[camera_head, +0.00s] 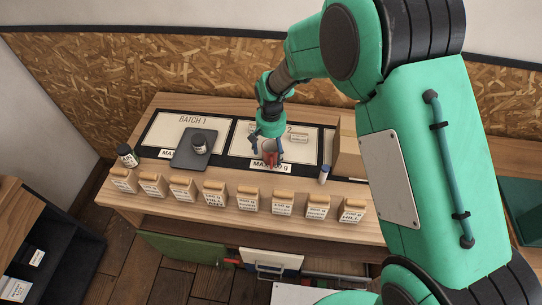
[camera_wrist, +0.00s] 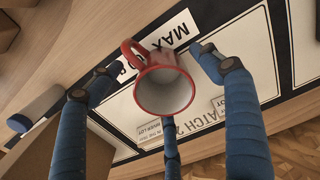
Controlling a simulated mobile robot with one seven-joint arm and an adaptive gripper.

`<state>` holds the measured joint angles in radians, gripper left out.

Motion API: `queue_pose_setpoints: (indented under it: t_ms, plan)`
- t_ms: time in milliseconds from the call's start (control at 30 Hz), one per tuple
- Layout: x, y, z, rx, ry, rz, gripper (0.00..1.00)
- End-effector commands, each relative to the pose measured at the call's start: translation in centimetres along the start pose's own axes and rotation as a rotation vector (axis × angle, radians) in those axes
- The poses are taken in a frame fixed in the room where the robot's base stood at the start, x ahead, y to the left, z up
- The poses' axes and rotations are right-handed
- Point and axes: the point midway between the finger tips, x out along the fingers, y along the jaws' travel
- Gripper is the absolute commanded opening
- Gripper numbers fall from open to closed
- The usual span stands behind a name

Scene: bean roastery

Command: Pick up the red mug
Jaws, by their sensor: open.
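The red mug (camera_wrist: 158,99) has a pale inside and stands on the right-hand mat, labelled BATCH 2, near its MAX label. In the wrist view I look into its mouth, and its handle points up and left toward the label. My gripper (camera_wrist: 157,72) is open, with its blue fingers spread around the mug and a third finger at the lower side. In the head view my gripper (camera_head: 268,146) is directly above and around the red mug (camera_head: 271,158), hiding part of it. I cannot tell whether any finger touches it.
The BATCH 1 mat (camera_head: 160,132) lies left, with a dark flat scale (camera_head: 186,160) bearing a small jar (camera_head: 198,138). Another jar (camera_head: 127,156) stands far left. Several labelled bags (camera_head: 215,193) line the front edge. A small vial (camera_head: 324,174) and a cardboard box (camera_head: 347,150) stand right.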

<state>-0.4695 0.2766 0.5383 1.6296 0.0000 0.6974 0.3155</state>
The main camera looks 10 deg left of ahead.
Motion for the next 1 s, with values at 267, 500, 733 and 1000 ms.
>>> queue_pose_setpoints:
  t_ms: [267,500,733,1000]
  plan:
    - [2.2,0.0,0.0,0.0,0.0,0.0,0.78]
    - [2.2,0.0,0.0,0.0,0.0,0.0,0.78]
    - [2.2,0.0,0.0,0.0,0.0,0.0,0.78]
    - [2.2,0.0,0.0,0.0,0.0,0.0,0.38]
